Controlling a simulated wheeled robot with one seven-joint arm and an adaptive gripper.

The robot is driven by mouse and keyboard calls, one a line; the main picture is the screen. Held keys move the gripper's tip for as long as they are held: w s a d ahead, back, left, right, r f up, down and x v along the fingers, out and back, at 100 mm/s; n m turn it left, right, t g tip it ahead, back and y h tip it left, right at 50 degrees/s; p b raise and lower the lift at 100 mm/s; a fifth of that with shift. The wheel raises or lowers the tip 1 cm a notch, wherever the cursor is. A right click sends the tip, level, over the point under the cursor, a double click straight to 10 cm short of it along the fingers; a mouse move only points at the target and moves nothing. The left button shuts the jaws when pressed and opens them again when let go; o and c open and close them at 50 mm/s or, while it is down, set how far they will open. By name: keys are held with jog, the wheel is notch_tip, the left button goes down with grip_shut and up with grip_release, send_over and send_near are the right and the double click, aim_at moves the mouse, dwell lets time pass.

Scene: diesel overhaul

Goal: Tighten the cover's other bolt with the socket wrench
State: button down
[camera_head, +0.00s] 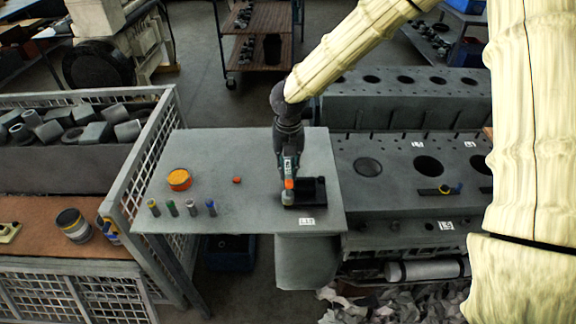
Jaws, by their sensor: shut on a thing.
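My gripper (289,178) points straight down over the right part of the grey table. It is shut on a tool with an orange band and a grey lower end (288,198), which looks like the socket wrench. The tool is upright at the left edge of a flat black holder (312,186); I cannot tell whether it touches it.
Several small posts with coloured tops (190,207) stand in a row on the table (250,214). An orange tin (179,179) and a small red cap (236,180) are behind them. A mesh cage (150,150) borders the table on the left. The engine block (390,205) adjoins it on the right.

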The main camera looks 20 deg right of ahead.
jog(key=m, duration=0.7)
jog(key=shift+m, duration=0.4)
jog(key=shift+n, duration=0.3)
jog(key=c, duration=2)
grip_release()
grip_shut()
jog(key=shift+r, duration=0.15)
jog(key=shift+r, duration=1.7)
